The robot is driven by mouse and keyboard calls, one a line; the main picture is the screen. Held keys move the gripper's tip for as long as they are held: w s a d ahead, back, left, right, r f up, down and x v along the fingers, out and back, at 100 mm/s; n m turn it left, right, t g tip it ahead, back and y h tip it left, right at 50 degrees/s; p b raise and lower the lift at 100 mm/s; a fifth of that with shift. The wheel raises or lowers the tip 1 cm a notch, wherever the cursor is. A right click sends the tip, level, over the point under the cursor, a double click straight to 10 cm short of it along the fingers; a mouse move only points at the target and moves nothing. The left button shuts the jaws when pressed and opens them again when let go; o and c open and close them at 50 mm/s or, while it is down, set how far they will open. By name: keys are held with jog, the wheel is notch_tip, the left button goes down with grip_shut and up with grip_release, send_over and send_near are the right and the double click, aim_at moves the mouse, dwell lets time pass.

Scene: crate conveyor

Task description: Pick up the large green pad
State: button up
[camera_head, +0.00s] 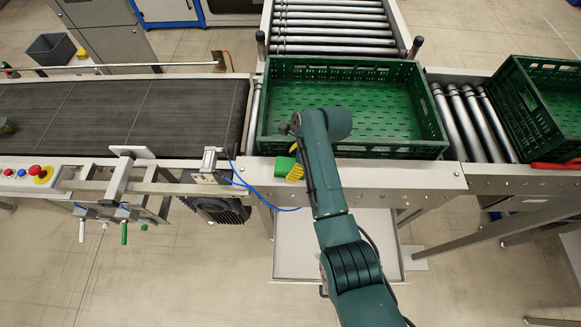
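A small bright green block (285,165) shows at the front edge of the conveyor frame, just left of my forearm. It may be the large green pad, but it is partly hidden and I cannot tell for sure. A yellow piece (295,173) with dark marks sits against its right side. My arm reaches up from the bottom over the front edge of the near green crate (395,150). My gripper is hidden behind my own wrist and forearm, so I cannot see its fingers or any contact with the green block.
The near crate looks empty where visible. A second green crate (541,112) stands on the rollers (470,122) at right, with a red item (556,165) at its front. A dark belt (120,112) runs left. A blue cable (262,197) hangs beside my arm.

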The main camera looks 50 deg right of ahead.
aim_at(290, 165)
jog(key=shift+x, duration=1.15)
jog(key=c, duration=0.6)
jog(key=shift+c, duration=0.2)
notch_tip(290, 165, up, 10)
jog(key=shift+r+p, duration=0.1)
jog(key=shift+p, duration=0.45)
jog(key=shift+o, duration=1.2)
jog(key=c, duration=0.3)
jog(key=shift+a, duration=0.15)
